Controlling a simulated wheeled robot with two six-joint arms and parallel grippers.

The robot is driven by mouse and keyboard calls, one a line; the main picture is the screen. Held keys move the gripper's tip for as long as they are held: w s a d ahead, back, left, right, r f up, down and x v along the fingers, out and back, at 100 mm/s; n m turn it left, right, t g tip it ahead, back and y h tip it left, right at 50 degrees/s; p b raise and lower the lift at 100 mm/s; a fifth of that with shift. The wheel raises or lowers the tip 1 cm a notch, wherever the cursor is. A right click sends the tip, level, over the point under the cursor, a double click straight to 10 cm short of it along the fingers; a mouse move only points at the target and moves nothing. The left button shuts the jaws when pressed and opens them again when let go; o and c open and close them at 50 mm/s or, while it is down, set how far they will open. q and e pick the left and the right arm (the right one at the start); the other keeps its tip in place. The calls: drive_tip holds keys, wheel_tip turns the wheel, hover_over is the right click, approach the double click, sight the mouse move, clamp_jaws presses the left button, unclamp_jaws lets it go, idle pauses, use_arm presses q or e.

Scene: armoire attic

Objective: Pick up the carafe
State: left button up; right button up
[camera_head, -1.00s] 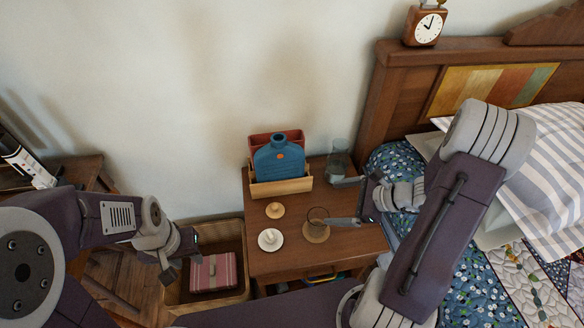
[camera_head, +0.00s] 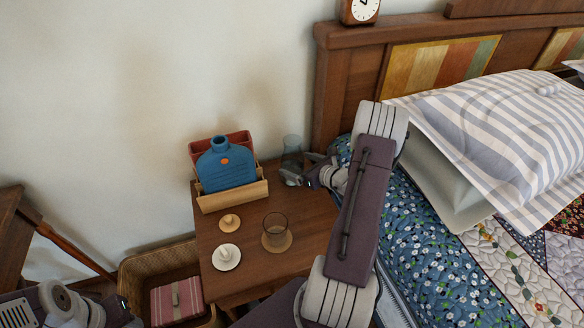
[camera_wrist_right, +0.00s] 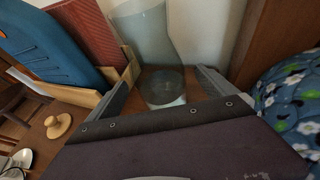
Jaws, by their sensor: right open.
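The carafe (camera_head: 292,148) is a clear, bluish glass vessel standing upright at the back of the nightstand, near the headboard. It also shows in the right wrist view (camera_wrist_right: 148,38), upright, its base between my two fingers. My right gripper (camera_head: 297,167) is open and low beside the carafe, with its fingers (camera_wrist_right: 165,76) on either side of it in the wrist view. I cannot tell whether they touch the glass. My left gripper (camera_head: 118,312) is cut off at the bottom left of the head view, away from the nightstand, and its jaws are unclear.
The nightstand (camera_head: 262,274) also holds a wooden holder (camera_head: 234,198) with a blue bottle (camera_head: 228,168), a glass (camera_head: 274,228) on a coaster, a small wooden knobbed piece (camera_head: 229,223) and a white dish (camera_head: 226,257). The bed (camera_head: 440,250) is at right, a basket (camera_head: 135,275) at left.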

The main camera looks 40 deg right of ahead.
drive_tip(key=x, duration=0.3)
drive_tip(key=shift+w+a+f, duration=0.1)
drive_tip(key=shift+w+f, duration=0.1)
drive_tip(key=shift+r, duration=0.1)
drive_tip(key=c, duration=2)
clamp_jaws()
drive_tip(key=shift+r, duration=0.1)
